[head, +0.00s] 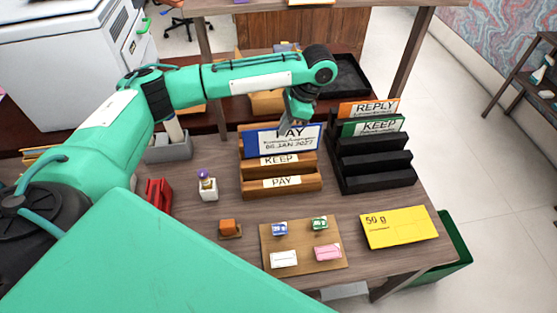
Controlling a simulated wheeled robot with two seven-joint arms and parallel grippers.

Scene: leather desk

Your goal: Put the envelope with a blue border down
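The envelope with a blue border (262,143) is upright at the back of the wooden stepped rack (248,188), its face reading PAY and a date in January 2027. My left gripper (300,118) is at its top edge and looks shut on it; the fingertips are small and partly hidden. The rack's lower tiers carry labels KEEP and PAY. The envelope covers the back tier, so I cannot tell whether its lower edge rests in the slot. My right gripper is out of view.
A black rack (375,175) on the right holds an orange-bordered REPLY envelope (369,108) and a green-bordered KEEP envelope (373,127). In front lie a yellow 50 g envelope (398,228) and a board of stamps (304,245). A small bottle (208,188) and red holder (159,194) stand left.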

